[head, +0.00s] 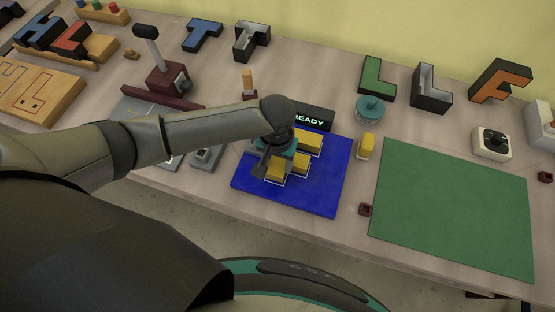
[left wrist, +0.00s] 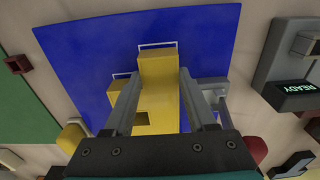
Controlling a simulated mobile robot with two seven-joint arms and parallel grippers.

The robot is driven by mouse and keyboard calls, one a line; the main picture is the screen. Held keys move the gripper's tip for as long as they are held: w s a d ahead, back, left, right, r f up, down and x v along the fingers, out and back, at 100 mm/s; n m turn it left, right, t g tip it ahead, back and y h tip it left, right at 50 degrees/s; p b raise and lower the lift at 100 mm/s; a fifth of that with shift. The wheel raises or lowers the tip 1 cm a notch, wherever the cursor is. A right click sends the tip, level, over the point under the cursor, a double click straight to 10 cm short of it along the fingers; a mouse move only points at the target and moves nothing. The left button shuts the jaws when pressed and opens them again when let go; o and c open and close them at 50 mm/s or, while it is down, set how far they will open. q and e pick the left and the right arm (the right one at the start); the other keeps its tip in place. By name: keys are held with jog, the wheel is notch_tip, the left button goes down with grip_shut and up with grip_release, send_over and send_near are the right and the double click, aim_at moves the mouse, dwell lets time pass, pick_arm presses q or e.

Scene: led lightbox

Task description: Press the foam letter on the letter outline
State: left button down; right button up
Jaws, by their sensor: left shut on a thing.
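The yellow foam letter (head: 308,142) is over the blue mat (head: 320,195), partly hidden by my left gripper (head: 270,165). Several yellow parts show around the gripper. In the left wrist view, the foam letter (left wrist: 158,75) is between the two fingers of the left gripper (left wrist: 158,92), which is shut on it. Thin white lines of the letter outline (left wrist: 157,44) show on the mat just beyond the letter's ends. I cannot tell whether the letter touches the mat. My right gripper is not in view.
A dark box reading READY (head: 312,118) stands at the mat's back edge. A yellow piece (head: 366,147) and a teal round knob (head: 370,108) stand to the right. A bare green mat (head: 450,210) lies farther right. Block letters, including a green L (head: 376,80), line the back.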

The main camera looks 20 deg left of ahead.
pick_arm(q)
jog(key=shift+f, duration=0.55)
jog(key=shift+c, duration=0.6)
grip_release()
jog(key=shift+r, duration=0.1)
notch_tip(320, 180, up, 6)
jog(key=p, duration=0.7)
jog(key=shift+s, duration=0.1)
jog(key=shift+r+p, duration=0.85)
jog(key=shift+r, duration=0.15)
jog(key=shift+s+f, duration=0.1)
